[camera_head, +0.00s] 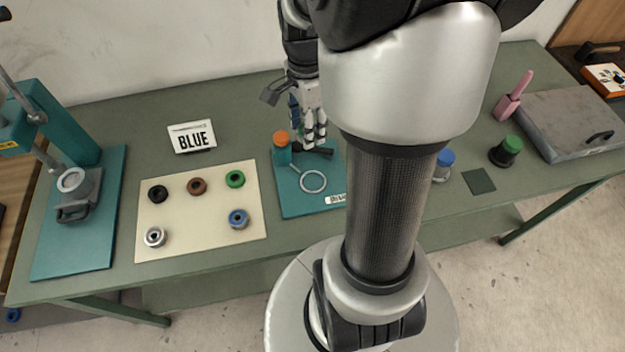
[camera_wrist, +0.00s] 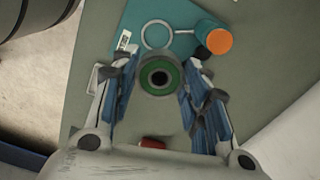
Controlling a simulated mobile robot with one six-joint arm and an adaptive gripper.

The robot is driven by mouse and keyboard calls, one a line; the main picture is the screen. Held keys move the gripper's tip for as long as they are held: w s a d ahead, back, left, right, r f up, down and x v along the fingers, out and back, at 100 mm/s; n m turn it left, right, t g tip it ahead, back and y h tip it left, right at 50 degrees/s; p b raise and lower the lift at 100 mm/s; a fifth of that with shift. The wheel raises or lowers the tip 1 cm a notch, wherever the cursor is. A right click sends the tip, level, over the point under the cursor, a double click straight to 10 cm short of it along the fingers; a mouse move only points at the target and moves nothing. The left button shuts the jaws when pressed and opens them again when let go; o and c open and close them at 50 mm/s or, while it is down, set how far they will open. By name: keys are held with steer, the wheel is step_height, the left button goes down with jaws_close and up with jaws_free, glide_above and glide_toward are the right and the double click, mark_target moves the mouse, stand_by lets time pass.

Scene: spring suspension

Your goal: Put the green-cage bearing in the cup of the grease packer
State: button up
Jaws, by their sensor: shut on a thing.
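My gripper (camera_head: 309,130) is over the teal plate (camera_head: 290,207) at the back middle of the bench. In the wrist view my gripper (camera_wrist: 161,78) is shut on a round bearing with a green ring and dark centre, the green-cage bearing (camera_wrist: 176,78). It hangs above the bench, its face toward the camera. The plate carries a pale open ring (camera_head: 314,181) and an orange-topped teal cylinder (camera_head: 282,150). At the left stands a teal press-like device (camera_head: 85,135) with a round pale cup (camera_head: 71,180). I cannot tell for sure which device is the grease packer.
A cream mat (camera_head: 190,238) bears several parts: black, brown, silver, blue, and another green ring (camera_head: 235,178). A "BLUE" sign (camera_head: 192,137) stands behind. At the right are a green-topped black pot (camera_head: 506,151), a blue-topped item (camera_head: 445,158) and a grey slab (camera_head: 570,120).

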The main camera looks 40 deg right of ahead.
mark_target(313, 182)
steer(key=shift+s+d+m, duration=0.3)
steer(key=shift+s+m, duration=0.05)
steer(key=shift+m, duration=0.15)
step_height(313, 182, down, 20)
steer(key=b, duration=0.6)
steer(key=shift+d+r+b, duration=0.15)
steer(key=shift+r+b, duration=0.05)
steer(key=shift+b, duration=0.15)
steer(key=shift+f, duration=0.2)
steer(key=o, duration=1.2)
steer(key=shift+c, duration=0.2)
steer(key=shift+r, duration=0.1)
